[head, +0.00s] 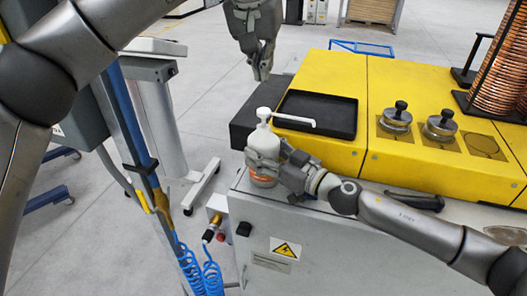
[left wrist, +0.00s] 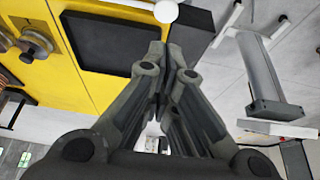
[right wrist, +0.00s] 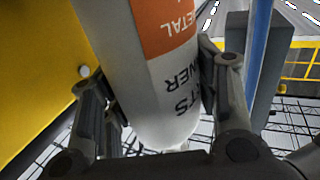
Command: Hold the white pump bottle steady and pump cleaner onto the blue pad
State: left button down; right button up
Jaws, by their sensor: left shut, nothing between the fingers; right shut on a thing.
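The white pump bottle (head: 262,143) stands upright on the grey cabinet's corner, its white nozzle (head: 295,120) pointing right over the near edge of the black tray (head: 330,112). My right gripper (head: 276,174) is shut around the bottle's body. In the right wrist view the bottle (right wrist: 150,75) fills the space between the fingers, with its orange label showing. My left gripper (head: 261,77) is shut and empty, pointing down above and behind the pump head. In the left wrist view the white pump head (left wrist: 166,11) lies beyond the fingertips (left wrist: 168,45). I see no blue pad.
The yellow machine (head: 370,82) stands right of the bottle, with knobbed weights (head: 396,116) and a copper coil (head: 500,70) on it. A black block (head: 258,112) is behind the bottle. Blue air hoses (head: 205,275) hang at the cabinet's left. Open floor lies behind.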

aim_at(263, 109)
pick_arm(q)
jog(key=shift+f, duration=2.85)
jog(key=shift+f, duration=0.1)
jog(key=shift+f, duration=1.55)
jog(key=shift+r, duration=1.55)
jog(key=shift+r, duration=0.1)
jog(key=shift+r, duration=2.95)
